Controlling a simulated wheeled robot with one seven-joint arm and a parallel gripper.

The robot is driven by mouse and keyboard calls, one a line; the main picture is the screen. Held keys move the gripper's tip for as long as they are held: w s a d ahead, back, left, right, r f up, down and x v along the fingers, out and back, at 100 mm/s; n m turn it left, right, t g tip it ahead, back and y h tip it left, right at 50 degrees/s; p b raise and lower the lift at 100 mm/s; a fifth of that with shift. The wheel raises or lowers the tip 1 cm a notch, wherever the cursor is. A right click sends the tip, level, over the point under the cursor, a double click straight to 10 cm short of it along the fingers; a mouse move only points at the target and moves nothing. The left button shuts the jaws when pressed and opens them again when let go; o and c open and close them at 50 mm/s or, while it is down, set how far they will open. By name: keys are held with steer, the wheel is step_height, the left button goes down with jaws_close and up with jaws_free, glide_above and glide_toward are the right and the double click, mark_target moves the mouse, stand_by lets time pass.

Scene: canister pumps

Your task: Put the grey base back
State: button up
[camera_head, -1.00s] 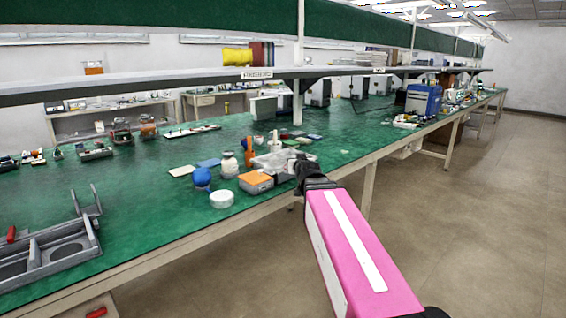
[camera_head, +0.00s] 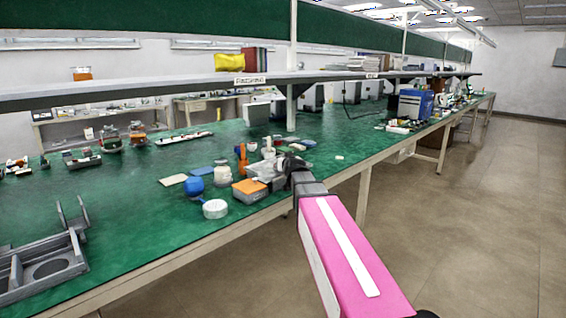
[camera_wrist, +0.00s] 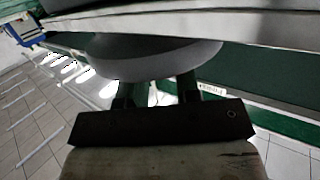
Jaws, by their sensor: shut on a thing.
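My gripper (camera_head: 293,163) is above the near edge of the green bench in the head view, just right of a cluster of small things. In the wrist view my gripper (camera_wrist: 156,90) is shut on a round, pale grey piece (camera_wrist: 150,58), which looks like the grey base. The fingers hide part of its near edge. In the head view my wrist and gripper hide it, and I cannot tell whether it touches anything. A grey tray (camera_head: 50,268) with compartments and a round recess lies at the left front of the bench.
Left of my gripper stand an orange-topped grey box (camera_head: 250,190), a white round container (camera_head: 215,209), a blue ball-shaped thing (camera_head: 194,187), a jar (camera_head: 222,173) and an orange upright piece (camera_head: 242,160). A shelf (camera_head: 150,90) overhangs the bench. The bench between cluster and tray is clear.

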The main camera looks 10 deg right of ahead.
steer(key=w, duration=0.4)
steer(key=shift+w+a+f, duration=0.15)
steer(key=shift+w+f, duration=0.05)
steer(key=shift+f, duration=0.2)
steer(key=shift+s+f, duration=0.1)
steer(key=shift+f, duration=0.25)
steer(key=shift+f, duration=0.1)
steer(key=o, duration=0.9)
steer(key=shift+o, duration=0.2)
